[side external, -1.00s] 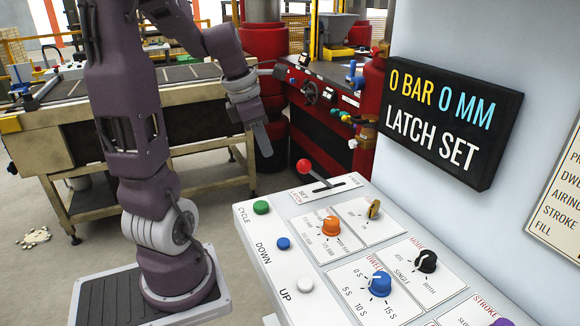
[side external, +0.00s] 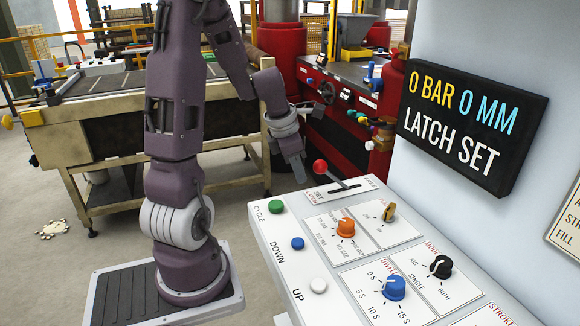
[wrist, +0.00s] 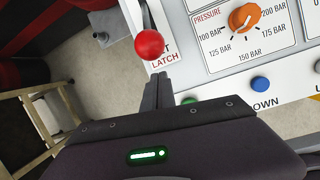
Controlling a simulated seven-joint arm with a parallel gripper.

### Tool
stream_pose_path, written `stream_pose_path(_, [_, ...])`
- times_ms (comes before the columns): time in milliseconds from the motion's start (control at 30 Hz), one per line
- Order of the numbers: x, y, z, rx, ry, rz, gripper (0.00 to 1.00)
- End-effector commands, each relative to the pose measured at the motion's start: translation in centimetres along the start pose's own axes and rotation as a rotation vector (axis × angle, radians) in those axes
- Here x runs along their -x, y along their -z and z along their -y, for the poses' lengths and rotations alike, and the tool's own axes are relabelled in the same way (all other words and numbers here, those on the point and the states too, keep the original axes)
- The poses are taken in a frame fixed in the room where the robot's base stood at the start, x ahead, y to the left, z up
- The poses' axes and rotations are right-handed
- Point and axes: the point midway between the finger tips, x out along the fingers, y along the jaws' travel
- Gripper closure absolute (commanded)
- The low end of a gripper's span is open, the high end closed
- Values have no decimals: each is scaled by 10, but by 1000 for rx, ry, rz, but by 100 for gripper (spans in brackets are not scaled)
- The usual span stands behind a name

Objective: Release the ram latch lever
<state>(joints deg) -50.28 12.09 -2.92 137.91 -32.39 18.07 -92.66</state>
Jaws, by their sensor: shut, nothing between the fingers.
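The ram latch lever (side external: 320,167) has a red ball knob and leans toward the SET end of its slot on the sloped control panel (side external: 262,232). Its knob also shows in the wrist view (wrist: 149,44), above the LATCH label. The black display (side external: 468,127) reads 0 BAR, 0 MM, LATCH SET. My gripper (side external: 301,178) is shut and empty, pointing down just left of the knob. In the wrist view its closed fingertips (wrist: 157,78) sit just below the knob, with a small gap showing.
The panel holds a green button (side external: 276,207), a blue button (side external: 297,243), a white button (side external: 318,286), an orange pressure knob (side external: 346,227), a blue dwell knob (side external: 394,287) and a black mode knob (side external: 441,266). A red machine (side external: 335,120) stands behind.

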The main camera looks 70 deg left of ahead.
Motion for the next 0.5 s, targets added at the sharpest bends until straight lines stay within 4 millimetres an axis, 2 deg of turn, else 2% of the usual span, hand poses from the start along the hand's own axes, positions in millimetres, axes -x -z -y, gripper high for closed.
stream_pose_path(200, [7, -19, 0, -1, 0, 1, 100])
stream_pose_path(500, [8, -20, 0, 2, 1, -1, 100])
